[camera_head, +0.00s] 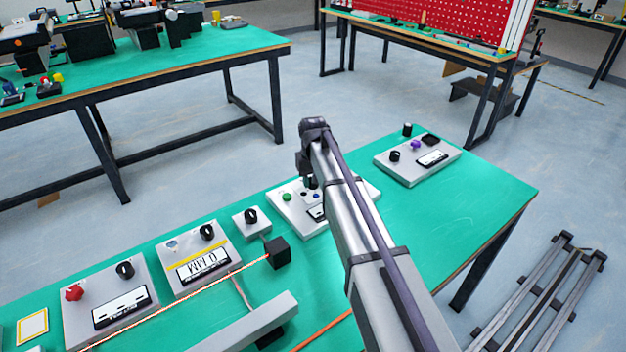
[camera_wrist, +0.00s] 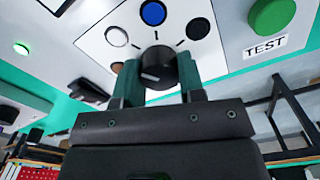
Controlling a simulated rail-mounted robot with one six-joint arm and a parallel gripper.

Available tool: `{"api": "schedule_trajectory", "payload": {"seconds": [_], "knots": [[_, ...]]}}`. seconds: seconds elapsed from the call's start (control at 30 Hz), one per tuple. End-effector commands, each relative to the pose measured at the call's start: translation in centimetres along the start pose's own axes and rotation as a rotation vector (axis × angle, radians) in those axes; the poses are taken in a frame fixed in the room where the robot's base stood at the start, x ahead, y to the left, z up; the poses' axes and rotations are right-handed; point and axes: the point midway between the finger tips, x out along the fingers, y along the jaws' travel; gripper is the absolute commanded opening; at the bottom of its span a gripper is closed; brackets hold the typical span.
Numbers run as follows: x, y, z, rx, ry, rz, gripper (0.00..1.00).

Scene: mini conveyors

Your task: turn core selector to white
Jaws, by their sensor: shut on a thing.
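The core selector is a black knob (camera_wrist: 158,69) on a white panel, seen close in the wrist view. Around it are a white spot (camera_wrist: 116,36) to the upper left, a blue spot (camera_wrist: 153,13) above and a black spot (camera_wrist: 198,28) to the upper right. My gripper (camera_wrist: 158,82) is shut on the knob, one finger on each side. A pale pointer mark shows on the knob's left part; I cannot tell exactly where it points. In the head view the panel (camera_head: 284,216) is partly covered by my arm, and the knob is hidden.
A green button (camera_wrist: 270,15) with a TEST label sits right of the knob. Other panels stand on the green table (camera_head: 440,220): one with a red knob (camera_head: 74,292), one with a display (camera_head: 203,264), a small knob box (camera_head: 251,222) and one at the right (camera_head: 410,172).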

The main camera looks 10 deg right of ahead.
Motion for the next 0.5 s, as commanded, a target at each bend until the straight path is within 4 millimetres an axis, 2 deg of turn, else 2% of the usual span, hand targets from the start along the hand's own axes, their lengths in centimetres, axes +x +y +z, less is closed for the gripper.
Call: {"api": "schedule_trajectory", "payload": {"seconds": [0.2,0.5], "knots": [[0.02,0.01,0.04,0.102,0.0,0.0,0.13],[0.02,0.02,0.05,0.154,0.0,0.0,0.13]]}}
